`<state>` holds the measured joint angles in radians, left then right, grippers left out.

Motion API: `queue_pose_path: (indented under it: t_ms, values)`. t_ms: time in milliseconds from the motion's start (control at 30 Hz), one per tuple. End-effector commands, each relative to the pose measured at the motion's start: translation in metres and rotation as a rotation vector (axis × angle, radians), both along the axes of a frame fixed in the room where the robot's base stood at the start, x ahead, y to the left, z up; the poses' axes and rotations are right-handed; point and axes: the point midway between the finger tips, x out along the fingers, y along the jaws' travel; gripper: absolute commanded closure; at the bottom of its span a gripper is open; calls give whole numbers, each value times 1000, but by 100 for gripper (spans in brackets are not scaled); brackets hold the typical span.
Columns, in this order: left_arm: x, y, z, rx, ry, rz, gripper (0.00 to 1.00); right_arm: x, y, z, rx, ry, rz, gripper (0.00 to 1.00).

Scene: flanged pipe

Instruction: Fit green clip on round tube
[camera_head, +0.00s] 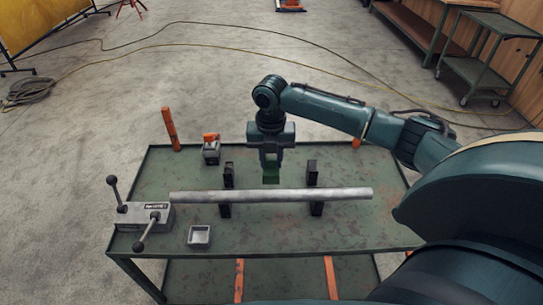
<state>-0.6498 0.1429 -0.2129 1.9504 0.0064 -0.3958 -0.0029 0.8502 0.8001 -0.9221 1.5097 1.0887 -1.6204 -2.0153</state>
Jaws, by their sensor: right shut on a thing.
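My right gripper (270,162) points down just behind the middle of the round tube. It is shut on a small green clip (271,177), which shows below the fingers and is partly hidden by them. The clip is close to the far side of the tube; I cannot tell whether they touch. The grey round tube (270,195) lies level from left to right across dark supports (313,180) on the table. Its left end is by a grey clamp block. My left gripper is not in view.
A green worn table (300,233) carries everything. On it are a clamp block with black levers (143,215), a small open metal box (199,236) and a small grey-orange device (211,150). An orange post (171,128) stands at the back left. The table's front middle is clear.

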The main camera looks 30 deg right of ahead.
Motion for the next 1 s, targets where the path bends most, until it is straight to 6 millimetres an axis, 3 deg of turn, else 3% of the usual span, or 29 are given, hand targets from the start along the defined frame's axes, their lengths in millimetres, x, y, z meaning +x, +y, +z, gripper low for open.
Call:
queue_pose_path:
  t_ms: [267,667,1000]
  values:
    - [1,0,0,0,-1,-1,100,2,-3,-7,1,-1,42,97]
    - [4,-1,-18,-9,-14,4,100,2,-3,-52,-1,-2,41,97]
    - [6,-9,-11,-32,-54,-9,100,2,-3,-80,0,-1,40,97]
